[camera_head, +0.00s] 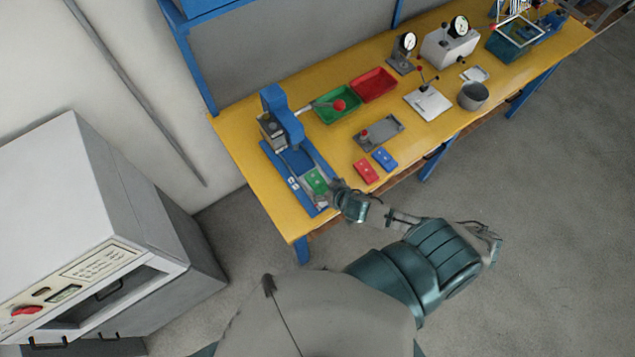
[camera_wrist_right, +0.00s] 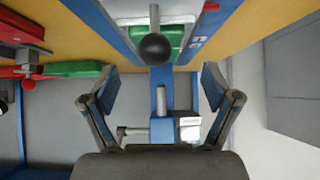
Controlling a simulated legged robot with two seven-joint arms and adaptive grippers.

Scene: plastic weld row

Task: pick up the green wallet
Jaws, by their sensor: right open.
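The green wallet (camera_head: 316,181) lies on the light plate at the near end of a blue press-like machine (camera_head: 285,115) on the yellow bench. My right gripper (camera_head: 338,188) is right beside the wallet, at its right side in the head view; whether they touch I cannot tell. In the right wrist view the green wallet (camera_wrist_right: 173,37) shows at the top, partly hidden by a dark ball on a lever (camera_wrist_right: 155,47). There my right gripper (camera_wrist_right: 158,88) has its two fingers wide apart with nothing held between them. My left gripper is not in view.
A red wallet (camera_head: 366,171) and a blue wallet (camera_head: 384,159) lie to the right on the bench. Behind them are a grey plate (camera_head: 379,134), a green tray (camera_head: 325,112) and a red tray (camera_head: 373,84). A grey cup (camera_head: 473,96) stands farther right. A white cabinet (camera_head: 75,190) fills the left.

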